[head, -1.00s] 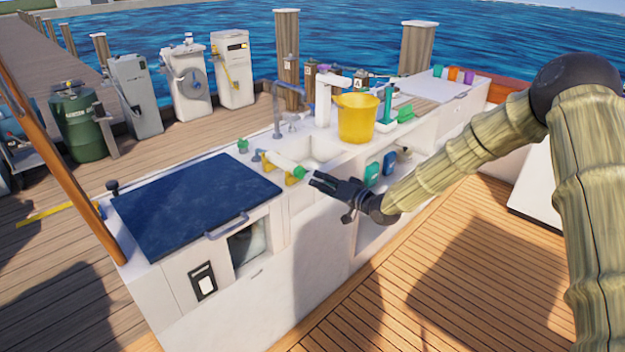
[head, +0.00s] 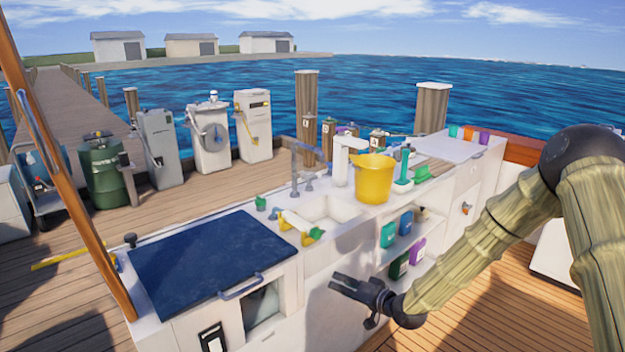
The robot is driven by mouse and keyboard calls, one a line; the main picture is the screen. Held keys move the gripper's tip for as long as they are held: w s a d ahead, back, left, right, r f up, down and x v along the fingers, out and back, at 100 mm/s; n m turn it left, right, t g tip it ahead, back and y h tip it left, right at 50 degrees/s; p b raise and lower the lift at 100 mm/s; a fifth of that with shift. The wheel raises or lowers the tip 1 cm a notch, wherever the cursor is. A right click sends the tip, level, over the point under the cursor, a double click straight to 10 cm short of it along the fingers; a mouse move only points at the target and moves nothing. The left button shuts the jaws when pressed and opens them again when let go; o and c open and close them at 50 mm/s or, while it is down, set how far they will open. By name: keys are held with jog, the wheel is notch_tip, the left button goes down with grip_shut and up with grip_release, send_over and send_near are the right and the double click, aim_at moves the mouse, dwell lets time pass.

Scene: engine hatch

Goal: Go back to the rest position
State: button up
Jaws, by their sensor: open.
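My gripper (head: 338,285) is open and empty at the end of my arm. It hangs in front of the white counter's front face, below the counter top, apart from the things on it. A white cylinder with a green end (head: 299,222) lies on yellow supports (head: 312,237) at the counter's front edge, above and left of my gripper. The dark blue hatch lid (head: 208,258) with a grey handle (head: 255,287) lies closed on the left part of the counter.
A yellow bucket (head: 373,180) stands by the sink (head: 335,208). Shelves below hold green, blue and purple containers (head: 417,251). A wooden post (head: 62,180) rises at the left. The wooden deck (head: 480,315) beside the counter is clear.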

jog(key=s+d+f+g+h+p, duration=0.1)
jog(key=s+f+g+h, duration=0.15)
jog(key=s+f, duration=0.8)
jog(key=s+d+f+g+h+p, duration=0.1)
jog(key=s+f+g+h+p, duration=0.15)
jog(key=s+f, duration=0.8)
jog(key=s+d+r+g+h+p, duration=0.1)
jog(key=s+d+g+h, duration=0.1)
jog(key=s, duration=1.3)
jog(key=s+d+n+g+h, duration=0.1)
jog(key=s+d+g, duration=0.3)
jog(key=s, duration=1.1)
jog(key=d+h, duration=0.1)
jog(key=d, duration=0.1)
jog(key=shift+s+d+r+p, duration=0.3)
jog(key=shift+s+r+p, duration=0.05)
jog(key=shift+s+p, duration=0.05)
